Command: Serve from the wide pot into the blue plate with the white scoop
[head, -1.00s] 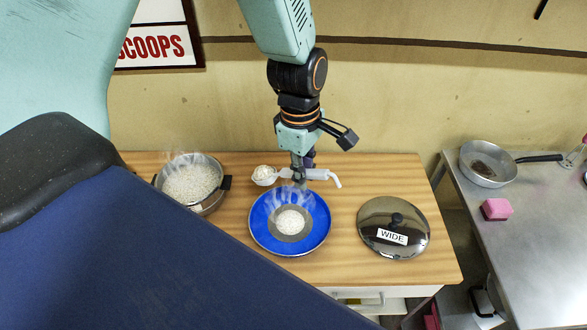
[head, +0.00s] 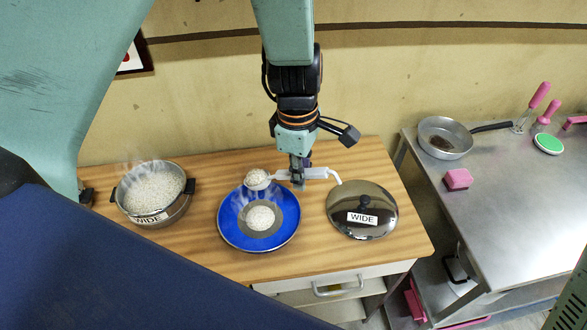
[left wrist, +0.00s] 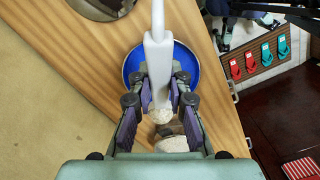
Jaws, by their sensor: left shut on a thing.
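The wide pot (head: 146,217), labelled WIDE, stands uncovered at the left of the wooden counter, full of steaming white rice (head: 155,188). The blue plate (head: 230,233) lies to its right, with a grey centre and a steaming mound of rice (head: 261,217). My left gripper (head: 297,180) is shut on the handle of the white scoop (head: 320,173), behind and right of the plate's middle. The scoop's bowl, heaped with rice, shows over the plate's back rim. In the left wrist view, my gripper's fingers (left wrist: 160,108) flank the white handle (left wrist: 158,60). My right gripper is out of view.
The steel lid (head: 374,230) marked WIDE lies right of the plate. A separate metal table on the right holds a frying pan (head: 440,138), a pink sponge (head: 457,179) and pink-handled tools (head: 540,95). Bare wood shows at the counter's front.

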